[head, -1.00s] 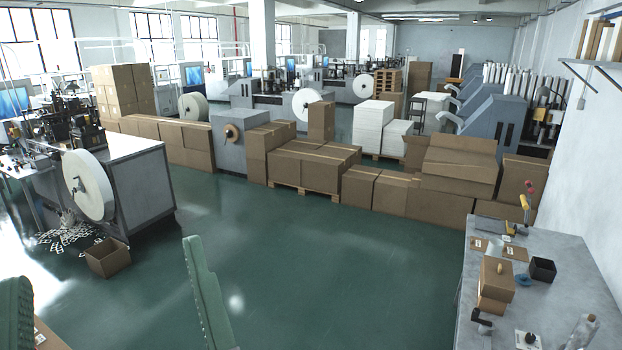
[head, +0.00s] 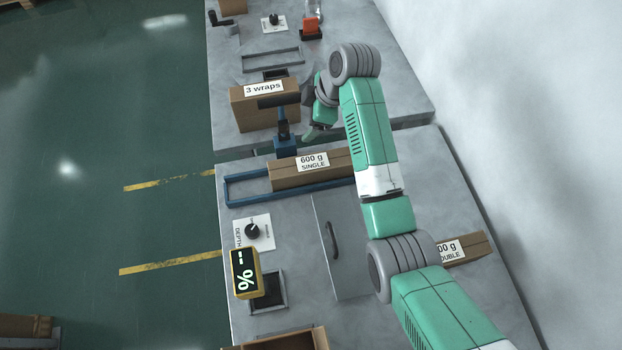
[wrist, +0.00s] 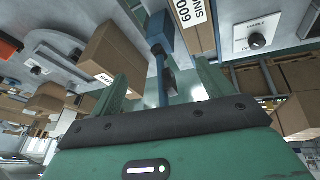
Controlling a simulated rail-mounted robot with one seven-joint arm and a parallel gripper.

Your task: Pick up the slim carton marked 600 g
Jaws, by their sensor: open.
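A slim brown carton labelled "600 g SINGLE" (head: 310,166) lies in a blue frame (head: 245,189) on the grey bench in the head view. Its label also shows at the top edge of the wrist view (wrist: 190,14). A second brown carton (head: 465,250), its label partly covered and reading "00 g DOUBLE", lies to the right behind my arm. My gripper (wrist: 160,85) is open and empty, its two green fingers apart in the wrist view. In the head view it is partly hidden beyond the slim carton, near the "3 wraps" box, and not touching the carton.
A blue post (head: 285,143) with a dark top stands beside the slim carton and appears between my fingers in the wrist view. The "3 wraps" box (head: 262,108) stands behind it. A depth dial (head: 252,231), yellow display (head: 244,273) and handled panel (head: 338,250) are in front.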

